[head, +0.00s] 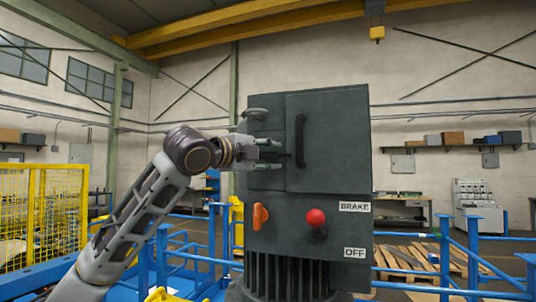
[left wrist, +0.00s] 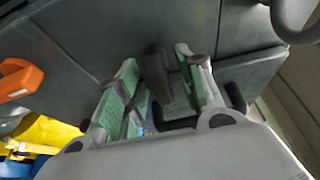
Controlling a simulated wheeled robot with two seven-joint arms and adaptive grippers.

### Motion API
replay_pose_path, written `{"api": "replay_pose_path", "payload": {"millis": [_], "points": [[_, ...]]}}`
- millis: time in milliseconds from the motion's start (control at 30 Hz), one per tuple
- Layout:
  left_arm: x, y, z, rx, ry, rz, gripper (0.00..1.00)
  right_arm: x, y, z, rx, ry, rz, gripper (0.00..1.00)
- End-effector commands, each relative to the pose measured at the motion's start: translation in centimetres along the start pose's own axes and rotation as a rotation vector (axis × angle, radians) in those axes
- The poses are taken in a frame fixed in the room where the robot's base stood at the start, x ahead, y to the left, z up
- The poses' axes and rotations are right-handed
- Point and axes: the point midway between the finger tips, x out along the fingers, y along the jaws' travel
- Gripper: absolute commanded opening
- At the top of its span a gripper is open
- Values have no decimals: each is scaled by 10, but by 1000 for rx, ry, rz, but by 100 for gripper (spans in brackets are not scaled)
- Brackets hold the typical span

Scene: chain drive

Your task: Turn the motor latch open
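A dark grey motor cabinet (head: 335,215) stands in front of me, with a closed door panel (head: 340,130) on its upper part. My left gripper (head: 272,155) is at the left edge of this door. In the left wrist view a small dark lever, which looks like the motor latch (left wrist: 157,75), sticks out from the cabinet face between the green-padded fingers of the left gripper (left wrist: 160,90). The fingers are spread on either side of it, and a gap shows; contact cannot be made out. In the head view the gripper mostly hides the latch. My right gripper is out of view.
A dark bar handle (head: 300,140) is on the door. A grey round handle (head: 257,113) sits above the gripper. Blue railings (head: 445,262) stand around the cabinet.

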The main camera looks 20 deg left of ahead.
Motion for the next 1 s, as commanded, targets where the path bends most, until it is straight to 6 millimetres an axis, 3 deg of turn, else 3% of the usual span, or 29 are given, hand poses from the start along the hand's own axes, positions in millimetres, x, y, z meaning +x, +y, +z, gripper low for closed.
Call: {"api": "replay_pose_path", "payload": {"millis": [300,600,1000], "points": [[1,1,0,0,0,0,36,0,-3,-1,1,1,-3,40],[1,1,0,0,0,0,0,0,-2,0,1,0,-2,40],[1,2,0,-28,0,-11,0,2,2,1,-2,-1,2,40]]}}
